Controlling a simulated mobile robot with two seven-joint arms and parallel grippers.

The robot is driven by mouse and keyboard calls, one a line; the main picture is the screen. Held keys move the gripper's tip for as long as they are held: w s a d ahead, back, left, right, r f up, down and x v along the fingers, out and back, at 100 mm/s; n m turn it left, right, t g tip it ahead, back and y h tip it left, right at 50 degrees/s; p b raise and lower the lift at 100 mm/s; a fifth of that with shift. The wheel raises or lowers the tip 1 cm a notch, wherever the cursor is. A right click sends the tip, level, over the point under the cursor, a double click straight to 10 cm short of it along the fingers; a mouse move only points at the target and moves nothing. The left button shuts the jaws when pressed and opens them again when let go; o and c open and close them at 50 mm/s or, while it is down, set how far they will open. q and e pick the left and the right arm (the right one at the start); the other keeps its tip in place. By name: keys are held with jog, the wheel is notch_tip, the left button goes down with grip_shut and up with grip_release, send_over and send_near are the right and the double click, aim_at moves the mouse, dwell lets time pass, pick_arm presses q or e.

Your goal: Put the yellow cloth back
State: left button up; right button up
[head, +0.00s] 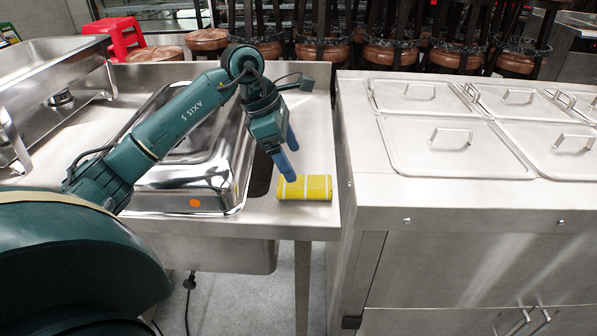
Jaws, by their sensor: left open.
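The yellow cloth (305,188) is folded, with pale stripes. It lies on the bare steel rim at the front right corner of the sink table (315,150). My left gripper (290,160) points down just above and behind the cloth's left part. Its blue fingers are open, with nothing visible between them. I cannot tell whether a fingertip touches the cloth. My right gripper is out of view.
A steel chafing dish (195,170) with an orange dot covers the sink left of the cloth. A steel counter with lidded pans (455,148) stands to the right, across a narrow gap. Stacked stools (390,50) and a red step stool (115,32) are behind.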

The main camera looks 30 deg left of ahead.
pick_arm(q)
jog(key=v, duration=0.5)
jog(key=shift+r, duration=0.15)
dwell(0.3)
